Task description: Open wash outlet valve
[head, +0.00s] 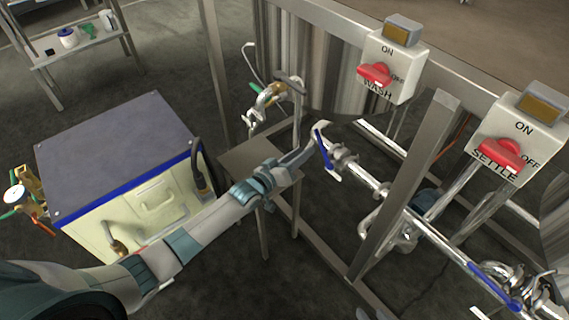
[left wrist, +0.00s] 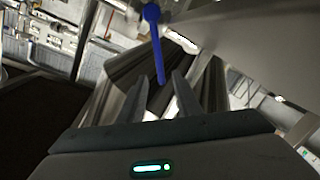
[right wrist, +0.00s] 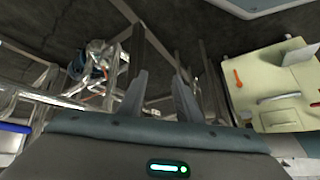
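The wash outlet valve has a blue lever (head: 322,148) on a shiny pipe below the wash tank, in the middle of the head view. The lever slants down to the right. In the left wrist view the blue lever (left wrist: 156,45) points toward the space between the fingertips. My left gripper (head: 312,148) is right at the lever; its fingers stand apart, and I cannot tell whether they touch it. My right gripper (right wrist: 160,78) is open and empty in the right wrist view; I cannot make it out in the head view.
The WASH switch box (head: 392,72) and SETTLE switch box (head: 508,142) have red knobs. Another blue lever (head: 494,286) sits on the pipe at lower right. A steel frame post (head: 405,190) stands right of the valve. A cream cabinet (head: 150,205) is at left.

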